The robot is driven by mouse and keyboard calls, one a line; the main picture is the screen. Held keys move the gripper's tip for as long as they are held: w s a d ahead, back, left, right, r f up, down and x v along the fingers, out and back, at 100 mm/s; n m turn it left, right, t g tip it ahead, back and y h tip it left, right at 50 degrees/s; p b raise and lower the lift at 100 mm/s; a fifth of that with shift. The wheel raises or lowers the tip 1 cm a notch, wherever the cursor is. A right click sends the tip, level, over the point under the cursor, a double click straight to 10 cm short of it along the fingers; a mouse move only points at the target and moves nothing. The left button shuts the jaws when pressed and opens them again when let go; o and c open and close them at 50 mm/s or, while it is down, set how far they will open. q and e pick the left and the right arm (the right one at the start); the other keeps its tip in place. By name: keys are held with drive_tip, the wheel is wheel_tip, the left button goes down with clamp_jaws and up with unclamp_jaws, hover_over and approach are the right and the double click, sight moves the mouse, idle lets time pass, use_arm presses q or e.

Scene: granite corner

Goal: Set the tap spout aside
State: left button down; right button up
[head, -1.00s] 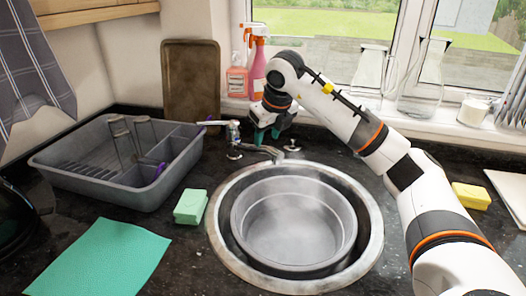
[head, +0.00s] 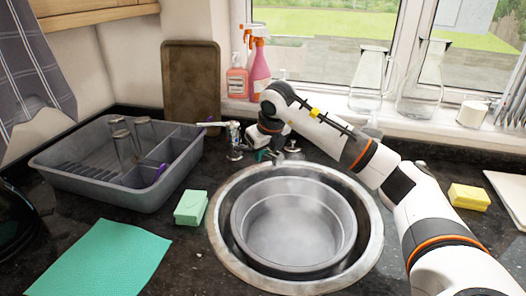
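The chrome tap (head: 234,141) stands behind the sink, at its back left. Its spout is mostly hidden behind my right gripper in the head view. My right gripper (head: 263,155) is low at the back rim of the sink, just right of the tap body. Its teal fingertips are at about the spout's height. They are small and partly covered, so I cannot tell whether they touch the spout or how far apart they are. The round sink (head: 222,238) holds a grey round basin (head: 345,212) below the tap. My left gripper is not in view.
A grey dish rack (head: 95,188) with glasses stands left of the tap. A green sponge block (head: 191,207) and teal cloth (head: 100,262) lie at front left. Spray bottles (head: 259,65) and glass jugs (head: 368,78) line the windowsill. A yellow sponge (head: 469,196) lies right.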

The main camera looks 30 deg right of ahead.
clamp_jaws()
